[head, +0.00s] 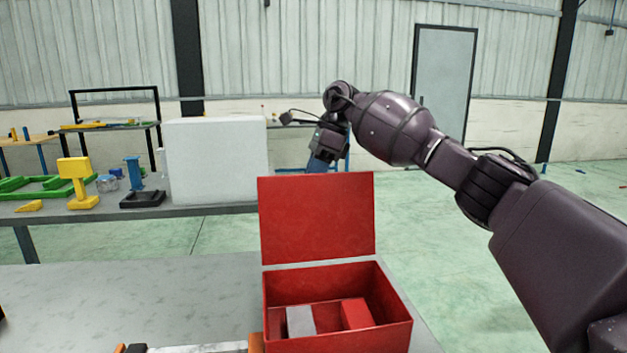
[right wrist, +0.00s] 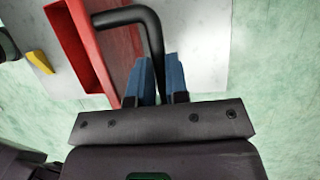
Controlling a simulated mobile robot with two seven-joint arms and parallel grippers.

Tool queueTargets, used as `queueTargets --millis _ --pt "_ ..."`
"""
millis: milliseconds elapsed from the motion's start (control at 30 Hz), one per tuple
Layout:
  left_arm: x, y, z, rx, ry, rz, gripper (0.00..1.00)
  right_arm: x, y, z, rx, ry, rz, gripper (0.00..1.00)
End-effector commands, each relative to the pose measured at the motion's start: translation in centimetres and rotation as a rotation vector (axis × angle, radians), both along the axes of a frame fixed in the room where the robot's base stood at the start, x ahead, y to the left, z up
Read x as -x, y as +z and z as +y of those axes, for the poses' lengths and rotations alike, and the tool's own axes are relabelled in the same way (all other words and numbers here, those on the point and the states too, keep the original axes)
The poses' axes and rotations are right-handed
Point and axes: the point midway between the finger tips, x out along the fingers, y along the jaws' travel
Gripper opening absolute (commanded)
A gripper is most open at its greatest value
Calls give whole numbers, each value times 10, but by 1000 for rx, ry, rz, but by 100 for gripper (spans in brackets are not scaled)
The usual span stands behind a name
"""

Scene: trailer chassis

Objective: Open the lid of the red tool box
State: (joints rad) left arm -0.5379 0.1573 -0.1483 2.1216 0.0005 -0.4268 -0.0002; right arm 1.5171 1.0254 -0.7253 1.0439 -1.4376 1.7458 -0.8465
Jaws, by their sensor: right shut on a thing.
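The red tool box (head: 337,340) stands on the table at the front, slightly right of centre. Its red lid (head: 316,218) is raised about upright at the back edge, so the inside shows. A grey block (head: 300,321) and a red block (head: 357,314) are inside. My right gripper (head: 318,163) is behind the lid's top edge, its fingertips partly hidden by the lid. In the right wrist view, its blue fingers (right wrist: 159,78) are shut on the black handle (right wrist: 128,16) of the lid (right wrist: 118,42). My left gripper is not in view.
The grey table (head: 140,300) is largely clear left of the box, with a partly cut-off tool (head: 200,348) at its front edge. Behind, another bench (head: 225,209) carries a white block (head: 216,160), a yellow stand (head: 78,180) and a blue stand (head: 133,172).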

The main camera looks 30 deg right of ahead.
Motion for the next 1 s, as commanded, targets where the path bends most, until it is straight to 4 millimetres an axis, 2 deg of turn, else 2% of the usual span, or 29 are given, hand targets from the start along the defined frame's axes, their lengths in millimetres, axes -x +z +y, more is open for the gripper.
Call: queueTargets --millis 33,400,900,933,1000 --pt "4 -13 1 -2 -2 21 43 -7 -29 0 7 9 37 0" --pt "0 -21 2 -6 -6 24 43 -24 -35 -6 8 12 28 0" --pt "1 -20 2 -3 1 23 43 -27 -33 -8 9 5 17 0" --pt "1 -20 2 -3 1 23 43 -27 -33 -8 9 5 17 18" --pt "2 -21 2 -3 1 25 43 -27 -33 -8 8 4 16 29"
